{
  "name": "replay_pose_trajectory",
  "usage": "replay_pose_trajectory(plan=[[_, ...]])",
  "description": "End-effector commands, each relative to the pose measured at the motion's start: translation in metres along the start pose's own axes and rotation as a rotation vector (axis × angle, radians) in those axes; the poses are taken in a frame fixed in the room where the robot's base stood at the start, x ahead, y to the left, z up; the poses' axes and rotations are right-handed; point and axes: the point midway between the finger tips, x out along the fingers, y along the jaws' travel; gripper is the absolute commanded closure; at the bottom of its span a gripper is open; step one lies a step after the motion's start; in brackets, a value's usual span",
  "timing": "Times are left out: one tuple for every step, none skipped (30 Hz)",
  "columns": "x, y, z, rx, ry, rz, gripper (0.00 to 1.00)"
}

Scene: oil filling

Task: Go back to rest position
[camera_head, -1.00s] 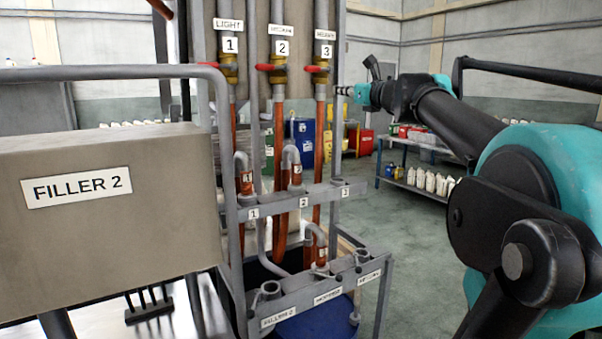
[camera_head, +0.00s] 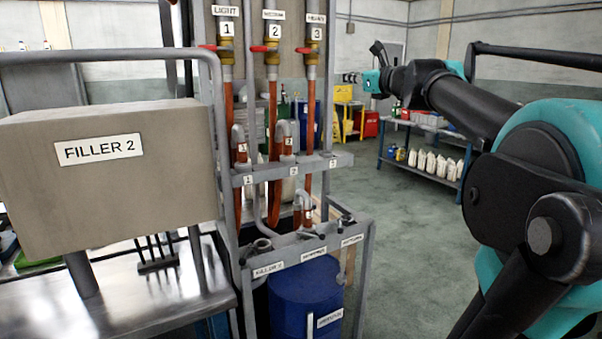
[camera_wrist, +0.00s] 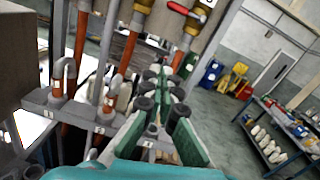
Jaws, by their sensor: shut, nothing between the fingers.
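My gripper (camera_head: 350,78) is small at the end of my raised arm in the head view, right of the pipe rack and clear of it. In the wrist view my gripper (camera_wrist: 165,85) is shut and empty, its fingers over the rack's background. Three pipes labelled LIGHT, MEDIUM and HEAVY carry red-handled valves (camera_head: 263,49). Curved hose nozzles 1 (camera_head: 238,138) and 2 (camera_head: 285,133) are at the upper bar (camera_head: 262,178). A third curved nozzle (camera_head: 303,198) sits lower, at the FILLER 2 holder bar (camera_head: 295,250).
The FILLER 2 box (camera_head: 110,190) stands at left above a metal table (camera_head: 110,300). A blue barrel (camera_head: 300,295) is under the holder bar. A shelf (camera_head: 425,170) with white bottles stands at the back right. Open floor (camera_head: 410,245) lies between rack and shelf.

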Motion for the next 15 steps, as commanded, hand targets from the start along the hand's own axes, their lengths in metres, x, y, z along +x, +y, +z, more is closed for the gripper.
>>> replay_pose_trajectory(plan=[[0.000,0.004,-0.007,-0.029,0.009,0.009,1.00],[0.000,0.006,-0.011,-0.047,0.016,0.016,1.00],[0.000,0.010,-0.017,-0.070,0.024,0.024,1.00],[0.000,0.012,-0.021,-0.091,0.031,0.031,1.00],[0.000,0.015,-0.027,-0.114,0.039,0.040,1.00],[0.000,0.019,-0.034,-0.145,0.049,0.050,1.00],[0.000,0.022,-0.040,-0.167,0.056,0.058,1.00],[-0.001,0.026,-0.047,-0.197,0.066,0.069,1.00],[-0.001,0.031,-0.055,-0.234,0.078,0.083,1.00],[-0.002,0.035,-0.064,-0.267,0.089,0.095,1.00],[-0.002,0.039,-0.071,-0.299,0.099,0.109,1.00],[-0.004,0.045,-0.083,-0.345,0.113,0.127,1.00],[-0.005,0.050,-0.092,-0.382,0.125,0.141,1.00],[-0.006,0.055,-0.102,-0.420,0.137,0.158,1.00],[-0.008,0.062,-0.115,-0.474,0.153,0.182,1.00]])
